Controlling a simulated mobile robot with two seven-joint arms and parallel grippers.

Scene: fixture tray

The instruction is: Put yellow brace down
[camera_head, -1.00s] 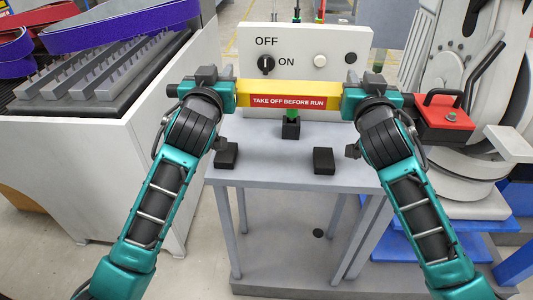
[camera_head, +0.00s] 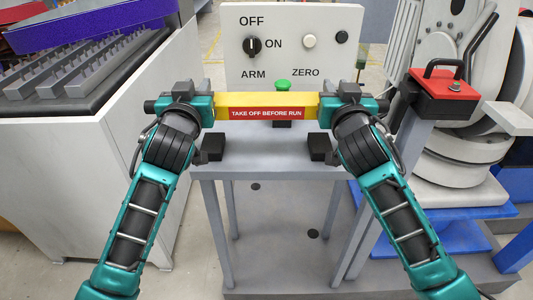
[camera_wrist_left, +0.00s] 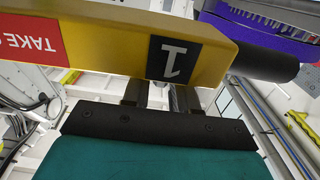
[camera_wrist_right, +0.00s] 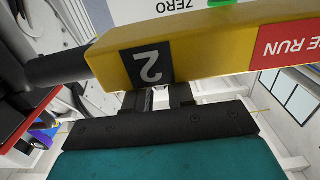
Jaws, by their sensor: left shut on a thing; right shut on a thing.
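The yellow brace (camera_head: 266,101) is a bar with a red "TAKE OFF BEFORE RUN" label, held level above the grey table (camera_head: 262,165). My left gripper (camera_head: 213,104) is shut on its left end; in the left wrist view the brace (camera_wrist_left: 120,45) shows a black "1" patch beside the fingers (camera_wrist_left: 160,95). My right gripper (camera_head: 321,104) is shut on its right end; in the right wrist view the brace (camera_wrist_right: 210,40) shows a black "2" patch beside the fingers (camera_wrist_right: 160,97). Black rods stick out past both ends.
Two black blocks (camera_head: 211,147) (camera_head: 323,147) sit on the table below the brace. A green button (camera_head: 283,86) stands behind it, before a white panel (camera_head: 295,65) with a knob. A red-topped box (camera_head: 445,88) is at right, a grey machine at left.

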